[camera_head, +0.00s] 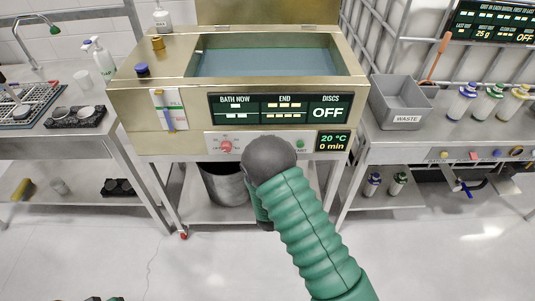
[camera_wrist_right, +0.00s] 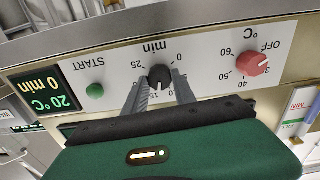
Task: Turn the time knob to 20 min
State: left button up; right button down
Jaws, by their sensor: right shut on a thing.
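The black time knob (camera_wrist_right: 159,76) is on the bath's light front panel (camera_wrist_right: 205,55), marked "min" with numbers around it. The wrist view shows this panel upside down. My right gripper (camera_wrist_right: 160,84) has its two grey fingers on either side of the knob, shut on it. The knob's pointer is too small to read. The display (camera_head: 333,141) reads 20 °C and 0 min; it also shows in the wrist view (camera_wrist_right: 43,92). In the head view my right arm hides the time knob and the fingers. My left gripper is not in view.
The red temperature knob (camera_head: 227,147) and green START button (camera_head: 300,145) flank the time knob. The red knob also shows in the wrist view (camera_wrist_right: 252,62). A grey waste bin (camera_head: 402,101) and several bottles stand on the right table. A bucket (camera_head: 224,184) sits underneath the bath.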

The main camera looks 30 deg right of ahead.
jog(key=shift+a+f+m+b, duration=0.15)
jog(key=shift+m+b, duration=1.2)
jog(key=shift+m, duration=1.65)
jog(key=shift+f+m+b, duration=0.2)
jog(key=shift+m+b, duration=1.1)
jog(key=shift+m, duration=1.7)
jog(key=c, duration=1.5)
grip_release()
jog(key=o, duration=0.5)
jog(key=shift+w, duration=0.15)
jog(key=shift+r, duration=0.1)
